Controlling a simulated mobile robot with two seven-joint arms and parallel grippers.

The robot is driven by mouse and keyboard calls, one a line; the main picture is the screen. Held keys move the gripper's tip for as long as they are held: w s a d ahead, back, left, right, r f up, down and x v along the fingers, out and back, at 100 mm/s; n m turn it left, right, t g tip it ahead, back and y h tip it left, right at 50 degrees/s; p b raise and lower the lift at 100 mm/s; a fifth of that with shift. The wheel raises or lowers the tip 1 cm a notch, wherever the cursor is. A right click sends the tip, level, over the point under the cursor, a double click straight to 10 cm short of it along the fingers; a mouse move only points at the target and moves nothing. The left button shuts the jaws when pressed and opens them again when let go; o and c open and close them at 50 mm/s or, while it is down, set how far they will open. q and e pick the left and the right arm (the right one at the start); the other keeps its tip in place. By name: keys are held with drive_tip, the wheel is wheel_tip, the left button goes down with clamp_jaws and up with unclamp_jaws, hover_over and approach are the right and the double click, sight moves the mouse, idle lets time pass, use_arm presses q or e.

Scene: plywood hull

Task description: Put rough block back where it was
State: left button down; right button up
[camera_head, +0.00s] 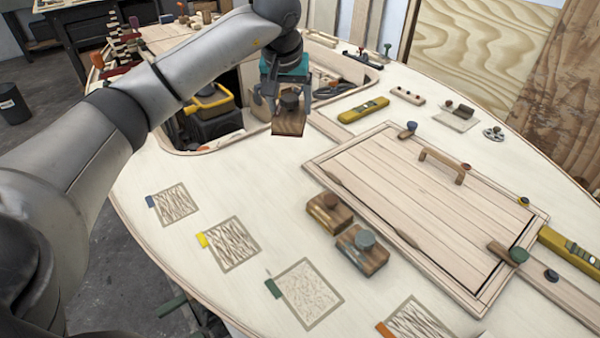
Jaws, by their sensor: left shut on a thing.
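My left gripper (288,104) is shut on a brown wooden block (289,127) with a dark round knob, near the opening in the pale plywood deck. The block appears held above the deck, at the opening's right side. Two similar blocks stand on the deck beside the panelled hatch: a brown one (325,214) and one with a grey-blue knob (361,258). I cannot tell by surface which block is the rough one. Framed textured patches lie in a row: blue-tabbed (175,204), yellow-tabbed (233,244), green-tabbed (307,293) and orange-tabbed (418,320). My right gripper is not in view.
The hatch (425,195) has a raised frame and a wooden handle (444,165). A yellow level (363,109) lies behind it. A yellow-and-black case (211,102) sits in the deck opening. Bare deck lies between the opening and the patches.

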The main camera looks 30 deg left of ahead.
use_arm(q)
drive_tip(key=f+b, duration=0.1)
drive_tip(key=f, duration=0.6)
drive_tip(key=f+b, duration=0.1)
drive_tip(key=f, duration=0.7)
drive_tip(key=shift+s+b, duration=0.2)
drive_tip(key=shift+b, duration=0.15)
drive_tip(key=shift+f, duration=0.4)
drive_tip(key=shift+w+f+b, duration=0.1)
drive_tip(key=shift+f+b, duration=0.3)
drive_tip(key=shift+f, duration=1.4)
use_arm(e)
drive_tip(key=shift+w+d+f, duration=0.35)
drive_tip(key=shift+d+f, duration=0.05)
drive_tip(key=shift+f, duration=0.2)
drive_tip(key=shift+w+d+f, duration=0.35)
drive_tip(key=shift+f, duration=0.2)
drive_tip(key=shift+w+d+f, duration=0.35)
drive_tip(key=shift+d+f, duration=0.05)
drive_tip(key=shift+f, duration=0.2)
use_arm(q)
drive_tip(key=shift+f, duration=0.1)
unclamp_jaws()
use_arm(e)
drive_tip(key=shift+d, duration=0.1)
